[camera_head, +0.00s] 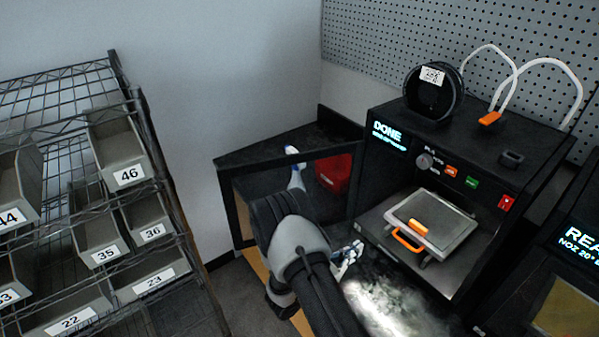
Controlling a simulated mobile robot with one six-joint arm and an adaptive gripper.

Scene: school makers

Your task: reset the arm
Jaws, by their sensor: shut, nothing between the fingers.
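My arm (296,250) reaches up from the bottom middle of the head view, in front of the open door of the left printer. I cannot make out my gripper; the arm's own links hide what lies behind them. The left 3D printer (490,170) has a screen reading "DONE". Its build plate (445,222), with an orange handle and a small orange printed part (418,226) on it, sits in the open chamber. The printer door (237,215) stands swung open to the left.
A wire shelf (152,130) with several numbered grey bins stands at the left. A red bin (334,173) and a slim white-and-blue item (295,170) show behind the arm. A small white-and-blue item (347,257) lies right of the arm. A second printer (577,240) stands at the right edge.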

